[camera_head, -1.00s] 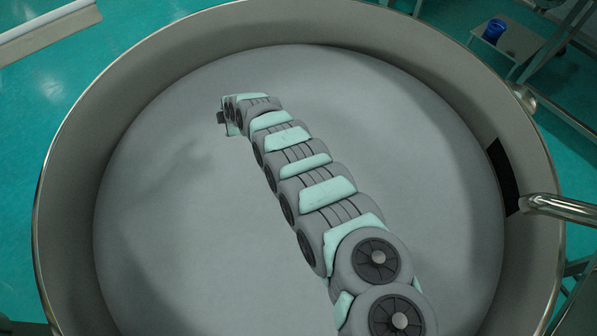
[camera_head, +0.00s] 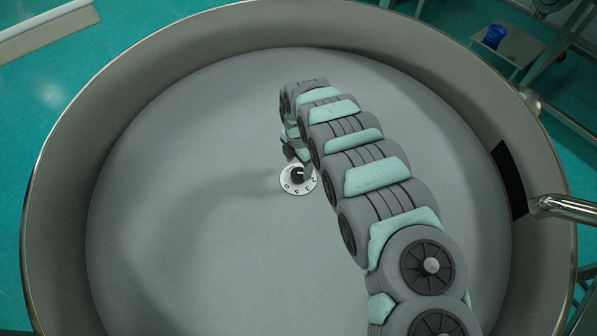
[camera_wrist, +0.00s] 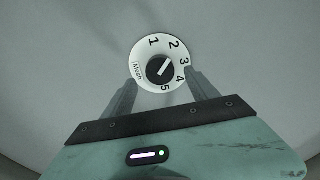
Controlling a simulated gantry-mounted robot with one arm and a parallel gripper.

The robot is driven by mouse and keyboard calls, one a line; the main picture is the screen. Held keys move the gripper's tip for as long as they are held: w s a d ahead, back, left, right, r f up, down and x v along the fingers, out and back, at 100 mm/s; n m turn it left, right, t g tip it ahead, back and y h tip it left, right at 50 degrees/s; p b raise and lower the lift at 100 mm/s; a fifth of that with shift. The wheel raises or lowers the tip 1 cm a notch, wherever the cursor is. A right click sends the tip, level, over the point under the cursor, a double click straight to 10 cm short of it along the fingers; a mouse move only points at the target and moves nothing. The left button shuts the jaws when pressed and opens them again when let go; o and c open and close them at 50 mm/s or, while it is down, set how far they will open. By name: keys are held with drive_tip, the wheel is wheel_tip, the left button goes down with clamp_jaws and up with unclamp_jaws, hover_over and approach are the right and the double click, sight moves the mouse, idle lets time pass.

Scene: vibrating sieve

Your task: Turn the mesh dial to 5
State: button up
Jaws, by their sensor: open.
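The mesh dial (camera_head: 289,188) is a small white disc with a black knob on the grey pan floor, left of my arm in the head view. My gripper (camera_head: 297,160) is at the dial's far edge in the head view. In the wrist view my gripper (camera_wrist: 164,82) is open and empty, its fingers spread on either side below the knob. I cannot tell their height above the dial.
The round pan's high rim (camera_head: 62,190) surrounds the floor and my arm. A black patch (camera_head: 510,180) and a metal pipe (camera_head: 565,207) are at the right wall. The floor left of the dial is clear.

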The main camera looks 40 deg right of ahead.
sight(298, 173)
drive_tip(key=shift+f, duration=2.2)
drive_tip(key=c, duration=1.4)
